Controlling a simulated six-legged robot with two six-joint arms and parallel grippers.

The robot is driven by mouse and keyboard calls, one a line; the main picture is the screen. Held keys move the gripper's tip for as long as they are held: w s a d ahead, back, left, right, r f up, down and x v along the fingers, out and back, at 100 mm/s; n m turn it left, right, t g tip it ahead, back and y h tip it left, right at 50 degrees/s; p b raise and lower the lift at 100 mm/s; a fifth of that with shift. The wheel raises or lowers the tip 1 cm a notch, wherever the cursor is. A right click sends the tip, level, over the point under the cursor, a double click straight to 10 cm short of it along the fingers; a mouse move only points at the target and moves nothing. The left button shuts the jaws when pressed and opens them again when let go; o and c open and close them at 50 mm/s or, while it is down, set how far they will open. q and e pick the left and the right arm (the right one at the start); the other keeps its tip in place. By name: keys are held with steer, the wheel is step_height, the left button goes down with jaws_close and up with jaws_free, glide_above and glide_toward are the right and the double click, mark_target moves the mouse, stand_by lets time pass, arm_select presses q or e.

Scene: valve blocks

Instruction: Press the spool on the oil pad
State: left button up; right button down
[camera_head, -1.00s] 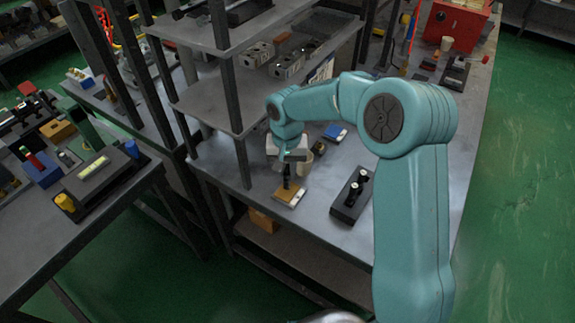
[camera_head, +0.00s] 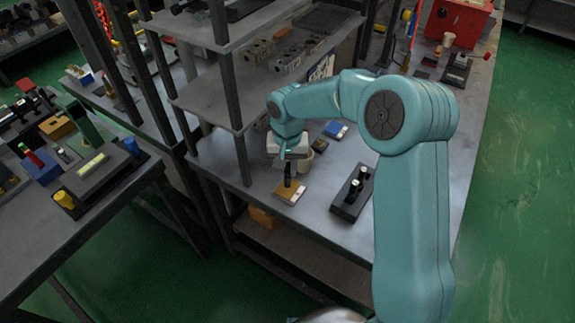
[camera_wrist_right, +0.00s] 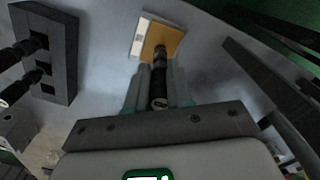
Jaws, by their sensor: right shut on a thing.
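The oil pad is a small orange-brown pad (camera_head: 288,194) on a pale plate on the grey bench; it also shows at the top of the right wrist view (camera_wrist_right: 168,40). My right gripper (camera_head: 289,168) is directly above the pad, pointing down. It is shut on the dark, narrow spool (camera_wrist_right: 160,62), which stands roughly upright between the fingers. The spool's lower end overlaps the pad in both views; I cannot tell whether it touches or is pressed in. My left gripper is not in view.
A black block (camera_head: 345,206) with two upright spools stands right of the pad. A shelf post (camera_head: 241,160) rises close on the left. The bench front is clear.

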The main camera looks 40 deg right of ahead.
steer(key=shift+f+b, duration=0.4)
stand_by(1.3)
steer(key=shift+r+p, duration=2.45)
steer(key=shift+r, duration=1.15)
steer(key=shift+f, duration=0.1)
